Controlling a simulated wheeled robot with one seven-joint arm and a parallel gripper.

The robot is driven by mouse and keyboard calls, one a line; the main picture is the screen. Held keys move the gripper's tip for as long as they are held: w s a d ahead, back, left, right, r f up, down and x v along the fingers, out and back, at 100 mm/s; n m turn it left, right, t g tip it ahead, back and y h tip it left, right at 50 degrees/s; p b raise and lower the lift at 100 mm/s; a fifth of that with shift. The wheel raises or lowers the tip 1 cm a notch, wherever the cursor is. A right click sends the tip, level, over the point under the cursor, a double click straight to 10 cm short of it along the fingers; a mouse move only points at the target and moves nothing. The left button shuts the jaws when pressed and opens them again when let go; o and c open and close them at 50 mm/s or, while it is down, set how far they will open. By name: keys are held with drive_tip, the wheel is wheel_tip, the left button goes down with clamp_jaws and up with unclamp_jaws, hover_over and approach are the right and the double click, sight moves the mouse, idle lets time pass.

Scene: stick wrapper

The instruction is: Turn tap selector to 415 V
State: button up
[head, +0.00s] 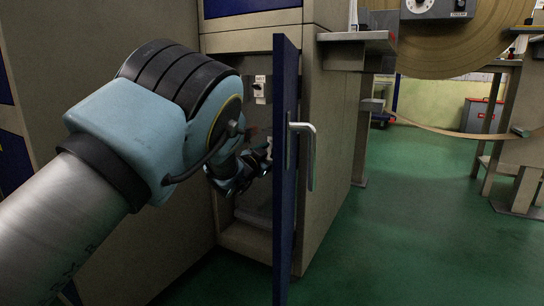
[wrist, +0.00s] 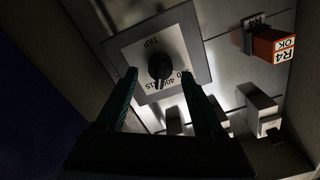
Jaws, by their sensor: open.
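The tap selector (wrist: 160,68) is a dark round knob on a pale square plate in the wrist view. The plate reads TAP, with 400 and what looks like 415 on the side nearer my gripper. Another number there is partly covered, and I cannot tell which number the knob points to. My gripper (wrist: 160,82) is open, one finger on each side of the knob, with a visible gap to it. In the head view my gripper (head: 262,160) is inside the open cabinet, partly hidden by the door; the selector does not show clearly there.
The blue cabinet door (head: 286,170) stands open beside my arm, its handle (head: 309,150) facing right. In the wrist view an orange part labelled R4 OK (wrist: 272,48) and pale blocks (wrist: 262,112) stick out near the selector. A labelled switch (head: 259,88) is above my gripper.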

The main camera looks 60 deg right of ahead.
clamp_jaws()
idle(0.6)
